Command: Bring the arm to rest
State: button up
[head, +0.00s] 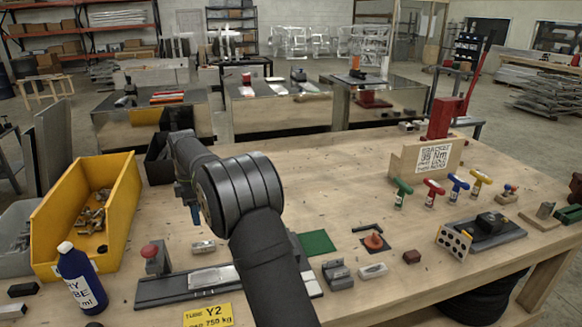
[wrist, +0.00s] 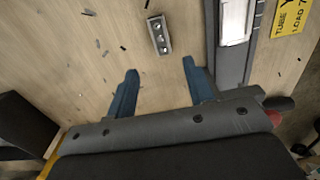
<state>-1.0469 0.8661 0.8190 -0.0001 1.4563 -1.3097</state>
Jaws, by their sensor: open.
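My arm reaches up from the front of the wooden workbench (head: 345,215) and bends to the left. My gripper (head: 190,204) hangs over the left part of the bench, partly hidden behind my own arm. In the wrist view my gripper (wrist: 160,68) shows two blue fingers spread apart with only bare wood between them. A small metal block with round holes (wrist: 159,35) lies on the bench beyond the fingertips, apart from them. The block also shows in the head view (head: 203,247).
A yellow bin (head: 122,210) of metal parts and a dark blue bottle (head: 80,280) stand at left. A grey rail fixture (head: 165,288) lies in front. Coloured T-handles (head: 433,192) stand at right. The bench middle right of my arm is largely clear.

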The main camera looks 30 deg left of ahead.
aim_at(203, 244)
notch_tip(203, 244, down, 11)
jog(key=shift+f, duration=0.2)
jog(key=shift+a+r, duration=0.1)
jog(key=shift+r, duration=1.85)
jog(key=shift+f, duration=0.1)
